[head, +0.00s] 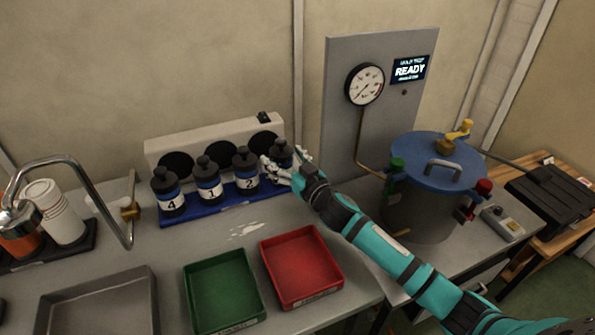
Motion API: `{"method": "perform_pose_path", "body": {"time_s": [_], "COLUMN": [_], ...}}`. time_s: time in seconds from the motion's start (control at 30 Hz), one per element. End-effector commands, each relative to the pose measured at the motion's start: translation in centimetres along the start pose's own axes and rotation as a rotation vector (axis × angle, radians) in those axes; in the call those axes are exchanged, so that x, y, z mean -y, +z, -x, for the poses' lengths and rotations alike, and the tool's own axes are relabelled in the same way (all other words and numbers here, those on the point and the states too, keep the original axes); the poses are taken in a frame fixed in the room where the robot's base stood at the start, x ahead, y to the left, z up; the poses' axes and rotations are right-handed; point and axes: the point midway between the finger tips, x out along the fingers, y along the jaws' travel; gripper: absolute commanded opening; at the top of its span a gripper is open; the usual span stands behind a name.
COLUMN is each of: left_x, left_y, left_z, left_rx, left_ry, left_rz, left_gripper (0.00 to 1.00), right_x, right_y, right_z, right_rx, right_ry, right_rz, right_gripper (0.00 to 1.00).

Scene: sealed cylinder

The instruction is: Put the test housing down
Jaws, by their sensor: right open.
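Several dark cylindrical test housings with white label bands stand upright in a row on a blue rack. They are the one marked 4 (168,193), the one marked 1 (208,180), the one marked 2 (246,168), and a rightmost housing (281,152) whose number is hidden. My right gripper (280,166) is at the rightmost housing, with its pale fingers open in front of and beside it. The fingers cover its lower part, so I cannot tell whether they touch it. My left gripper is not in view.
A green tray (189,290) and a red tray (335,278) lie in front of the blue rack (228,203). A sink (60,307) and curved tap (85,178) are at left. A blue-lidded vessel (412,165) stands at right, by a gauge panel (345,130) reading READY.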

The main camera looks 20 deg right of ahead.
Motion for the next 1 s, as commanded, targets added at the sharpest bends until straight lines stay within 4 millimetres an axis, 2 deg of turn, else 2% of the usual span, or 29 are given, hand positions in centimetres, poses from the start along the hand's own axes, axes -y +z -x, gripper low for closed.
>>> {"method": "perform_pose_path", "body": {"time_s": [0.3, 0.5, 0.67, 1.0], "left_x": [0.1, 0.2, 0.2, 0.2], "left_y": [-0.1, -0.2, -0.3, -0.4], "left_z": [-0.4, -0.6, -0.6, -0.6], "left_rx": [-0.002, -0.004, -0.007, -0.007], "left_ry": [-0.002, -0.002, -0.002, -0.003], "left_rz": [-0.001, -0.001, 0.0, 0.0], "left_gripper": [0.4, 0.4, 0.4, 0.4], "right_x": [0.0, 0.0, 0.0, 0.0], "right_y": [0.2, 0.1, 0.0, -0.1], "right_z": [7.0, 9.8, 10.6, 10.6], "right_rx": [0.002, 0.0, -0.001, -0.001], "right_ry": [0.0, 0.0, -0.001, -0.001], "right_rz": [0.0, 0.0, 0.0, 0.0], "right_gripper": [0.81, 0.81, 0.81, 0.81]}}
